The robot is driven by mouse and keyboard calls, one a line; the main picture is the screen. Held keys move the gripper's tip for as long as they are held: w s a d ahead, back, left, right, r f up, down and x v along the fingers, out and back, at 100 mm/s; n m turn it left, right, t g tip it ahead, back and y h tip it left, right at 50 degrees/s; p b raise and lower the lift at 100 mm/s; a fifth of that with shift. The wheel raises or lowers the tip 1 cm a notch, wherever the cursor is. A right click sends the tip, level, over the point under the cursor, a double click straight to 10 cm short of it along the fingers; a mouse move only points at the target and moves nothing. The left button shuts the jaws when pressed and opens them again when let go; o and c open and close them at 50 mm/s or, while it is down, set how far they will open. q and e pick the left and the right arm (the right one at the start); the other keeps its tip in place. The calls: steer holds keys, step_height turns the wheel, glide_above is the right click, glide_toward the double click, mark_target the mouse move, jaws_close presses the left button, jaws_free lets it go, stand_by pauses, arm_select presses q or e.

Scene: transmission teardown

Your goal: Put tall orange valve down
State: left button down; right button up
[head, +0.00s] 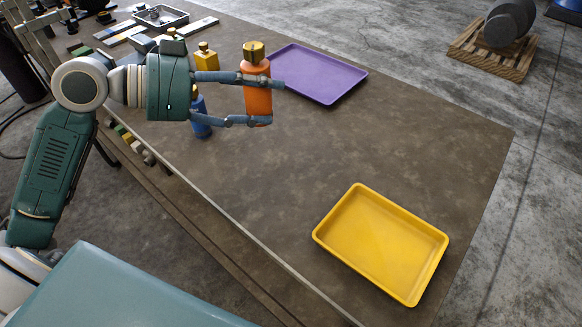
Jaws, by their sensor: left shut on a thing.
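The tall orange valve (257,95) is an upright orange cylinder with a brass-coloured top. My left gripper (272,103) is shut on it, with one finger across its upper part and one near its lower end. The valve shows over the brown table, just left of the purple tray (318,72). I cannot tell whether its base touches the table. My right gripper is not in view.
A yellow tray (380,245) lies empty near the table's front right. The purple tray is also empty. A blue valve (200,117) and a yellow valve (206,59) stand behind my left gripper. The table (400,140) between the trays is clear.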

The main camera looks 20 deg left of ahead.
arm_select(q)
steer(key=shift+w+r, duration=0.25)
steer(key=shift+r, duration=0.45)
steer(key=shift+w+f, duration=0.15)
steer(key=shift+f, duration=0.05)
step_height(320, 180, down, 7)
steer(key=shift+a+f+p, duration=0.1)
steer(key=shift+f+p, duration=0.1)
steer(key=shift+p, duration=0.3)
step_height(320, 180, down, 12)
steer(key=shift+r+p, duration=0.1)
steer(key=shift+p, duration=0.7)
steer(key=c, duration=0.7)
jaws_free()
steer(key=shift+f, duration=0.2)
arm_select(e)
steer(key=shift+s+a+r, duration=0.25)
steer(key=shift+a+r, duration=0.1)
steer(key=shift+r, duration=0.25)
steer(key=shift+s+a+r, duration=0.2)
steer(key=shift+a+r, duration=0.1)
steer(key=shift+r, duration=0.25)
